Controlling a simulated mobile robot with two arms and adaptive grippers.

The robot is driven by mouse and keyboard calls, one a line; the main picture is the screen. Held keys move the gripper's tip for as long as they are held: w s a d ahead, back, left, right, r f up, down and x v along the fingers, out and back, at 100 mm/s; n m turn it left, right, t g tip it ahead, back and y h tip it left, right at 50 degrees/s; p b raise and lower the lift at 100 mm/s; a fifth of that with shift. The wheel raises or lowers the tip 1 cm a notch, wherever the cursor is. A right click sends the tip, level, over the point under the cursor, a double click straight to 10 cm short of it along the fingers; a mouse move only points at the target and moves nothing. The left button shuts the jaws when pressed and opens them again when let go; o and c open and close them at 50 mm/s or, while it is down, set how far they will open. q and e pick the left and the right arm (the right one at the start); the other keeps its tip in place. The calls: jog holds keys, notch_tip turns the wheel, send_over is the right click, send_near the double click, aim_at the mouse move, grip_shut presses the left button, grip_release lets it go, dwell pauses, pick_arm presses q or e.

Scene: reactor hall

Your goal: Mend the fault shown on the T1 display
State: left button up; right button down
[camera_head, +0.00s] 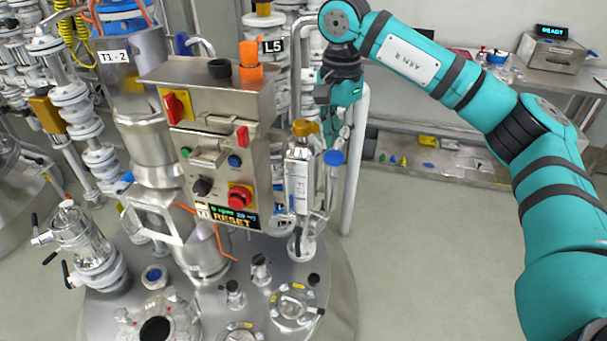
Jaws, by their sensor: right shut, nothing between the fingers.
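The T1 display (228,217) is at the bottom of the steel control box (225,135), on the reactor. It reads "0 rpm", a temperature of about 23 °C, and "RESET" in large yellow letters. My right gripper (335,140) is shut and empty, right of the box, partly hidden by the fittings near the yellow-capped valve (306,128). My left gripper is out of view.
A blue knob (333,158) and vertical pipes stand right of the box, close to my right gripper. The reactor lid (255,300) carries several ports and fittings. A bench (480,70) with a "READY" device (553,50) is at the back right.

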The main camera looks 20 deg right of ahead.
aim_at(334, 155)
jog(key=shift+f, duration=0.25)
jog(key=shift+f+b, duration=1.55)
jog(key=shift+f, duration=0.55)
jog(key=shift+r+p, duration=1.7)
jog(key=shift+r, duration=0.6)
jog(key=shift+f, duration=0.2)
